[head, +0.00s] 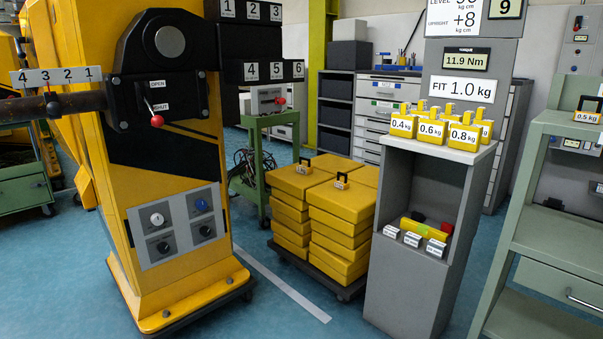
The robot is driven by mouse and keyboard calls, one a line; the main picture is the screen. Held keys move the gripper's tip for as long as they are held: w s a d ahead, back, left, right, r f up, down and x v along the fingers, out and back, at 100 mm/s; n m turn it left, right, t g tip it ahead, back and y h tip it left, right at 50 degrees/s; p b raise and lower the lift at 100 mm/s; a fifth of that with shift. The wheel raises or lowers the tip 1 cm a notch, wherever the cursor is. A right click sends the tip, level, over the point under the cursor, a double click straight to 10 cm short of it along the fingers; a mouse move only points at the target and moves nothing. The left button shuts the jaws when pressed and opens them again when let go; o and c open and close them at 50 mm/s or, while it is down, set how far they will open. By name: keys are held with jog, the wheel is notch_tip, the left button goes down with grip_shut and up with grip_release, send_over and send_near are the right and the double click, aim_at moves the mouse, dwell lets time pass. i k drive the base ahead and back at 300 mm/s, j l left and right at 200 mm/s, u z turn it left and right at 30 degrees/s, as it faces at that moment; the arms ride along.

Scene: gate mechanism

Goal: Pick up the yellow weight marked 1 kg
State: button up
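Several yellow weights stand on top of the grey stand (400,240). Those in front read 0.4 kg (402,126), 0.6 kg (431,132) and 0.8 kg (464,136). Other yellow weights (486,128) stand partly hidden behind them, and their marks cannot be read. Another yellow weight, marked 0.5 kg (588,114), sits on the green-grey rack at the right edge. I cannot make out any weight marked 1 kg. A sign above the stand reads FIT 1.0 kg (462,89). My gripper is not in view.
A yellow machine (85,60) with a red-knobbed lever (156,120) stands at left. Stacked yellow slabs (340,222) lie on a low dolly beside the stand. A shelved rack (560,225) stands at right. Blue floor (270,315) is clear in front.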

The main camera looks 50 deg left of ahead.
aim_at(307, 170)
jog(key=u, duration=1.7)
jog(key=i+l+u, duration=0.2)
jog(key=i, duration=3)
jog(key=j, duration=0.1)
